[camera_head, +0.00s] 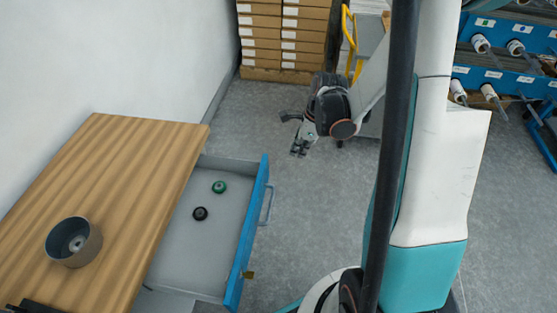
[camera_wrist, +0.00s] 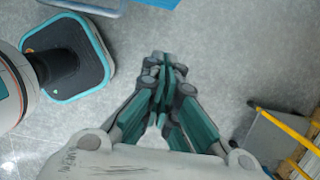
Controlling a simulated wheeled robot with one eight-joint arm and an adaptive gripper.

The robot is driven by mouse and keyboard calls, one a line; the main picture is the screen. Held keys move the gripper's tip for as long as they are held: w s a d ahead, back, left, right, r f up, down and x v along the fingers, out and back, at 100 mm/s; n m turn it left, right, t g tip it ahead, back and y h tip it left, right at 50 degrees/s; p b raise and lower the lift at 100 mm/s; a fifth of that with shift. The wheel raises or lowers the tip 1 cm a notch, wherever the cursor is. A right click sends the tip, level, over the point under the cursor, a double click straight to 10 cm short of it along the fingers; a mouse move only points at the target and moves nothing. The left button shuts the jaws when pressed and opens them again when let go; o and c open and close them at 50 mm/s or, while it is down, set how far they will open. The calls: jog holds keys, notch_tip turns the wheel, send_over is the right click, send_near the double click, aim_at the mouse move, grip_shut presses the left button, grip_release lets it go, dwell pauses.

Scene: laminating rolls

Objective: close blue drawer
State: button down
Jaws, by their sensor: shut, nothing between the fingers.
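The blue drawer (camera_head: 248,225) is pulled out from under a wooden-topped bench, its blue front facing right with a bar handle (camera_head: 267,205) on it. A green round piece (camera_head: 219,187) and a black round piece (camera_head: 200,213) lie on the drawer's grey floor. My gripper (camera_head: 298,152) hangs above the floor, to the right of the drawer's far corner and apart from it. In the wrist view its fingers (camera_wrist: 165,65) are together and empty. Blue parts show at the top edge of that view, too cropped to identify surely.
The wooden bench top (camera_head: 120,160) carries a grey round bowl (camera_head: 74,242). Stacked boxes (camera_head: 285,35) stand at the back. A cart with a yellow handle (camera_head: 350,40) is behind my arm. Blue racks with rolls (camera_head: 510,55) stand at right. Grey floor beside the drawer is clear.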

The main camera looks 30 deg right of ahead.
jog(key=w+a+f+b, duration=0.3)
jog(key=a+f+b, duration=0.2)
jog(key=f, duration=0.4)
jog(key=shift+w+f, duration=0.35)
jog(key=shift+a, duration=0.15)
